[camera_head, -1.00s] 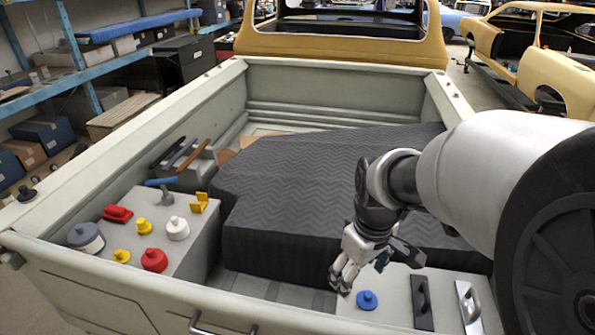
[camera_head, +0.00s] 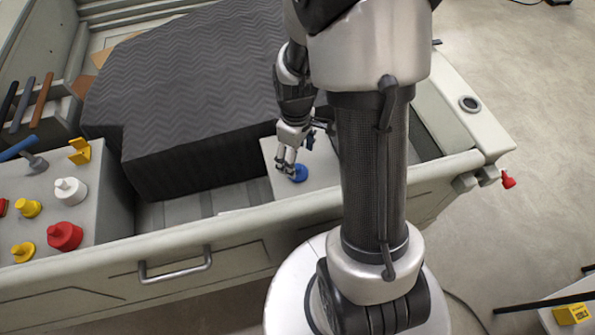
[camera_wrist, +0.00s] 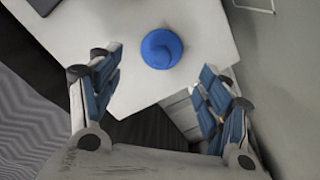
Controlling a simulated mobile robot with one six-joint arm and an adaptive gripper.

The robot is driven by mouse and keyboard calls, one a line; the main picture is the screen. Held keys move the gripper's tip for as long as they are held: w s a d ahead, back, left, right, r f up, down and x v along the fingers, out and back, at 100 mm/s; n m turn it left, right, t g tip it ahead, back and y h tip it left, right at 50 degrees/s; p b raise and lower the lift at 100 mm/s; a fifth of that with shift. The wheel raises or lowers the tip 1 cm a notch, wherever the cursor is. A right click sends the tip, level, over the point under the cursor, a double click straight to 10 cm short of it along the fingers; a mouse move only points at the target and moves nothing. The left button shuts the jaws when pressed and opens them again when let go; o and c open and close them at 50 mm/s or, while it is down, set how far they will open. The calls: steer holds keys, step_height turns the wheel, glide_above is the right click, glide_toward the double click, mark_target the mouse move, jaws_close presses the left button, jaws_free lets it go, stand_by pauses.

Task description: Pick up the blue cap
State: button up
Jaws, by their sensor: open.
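The blue cap (camera_head: 298,173) sits on a light grey box top (camera_head: 318,181) inside the truck bed, near the side wall. In the wrist view the round blue cap (camera_wrist: 161,48) lies on the same pale surface, beyond the fingertips and between their lines. My gripper (camera_head: 287,168) is beside the cap in the head view, pointing down. In the wrist view my gripper (camera_wrist: 164,77) shows its two blue-padded fingers spread wide with nothing between them. Whether a fingertip touches the cap in the head view, I cannot tell.
The truck bed's side wall (camera_head: 240,246) runs close in front of the cap. A dark quilted cover (camera_head: 190,75) fills the bed behind. At left, another grey box holds a red cap (camera_head: 65,236), a white cap (camera_head: 70,191) and yellow pieces.

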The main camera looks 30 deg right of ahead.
mark_target(298, 166)
steer(key=f, duration=0.2)
steer(key=f+b, duration=0.1)
steer(key=f, duration=0.2)
steer(key=shift+s+d+f, duration=0.1)
steer(key=shift+s+f, duration=0.15)
steer(key=shift+f, duration=0.05)
steer(key=c, duration=1)
steer(key=shift+r, duration=0.2)
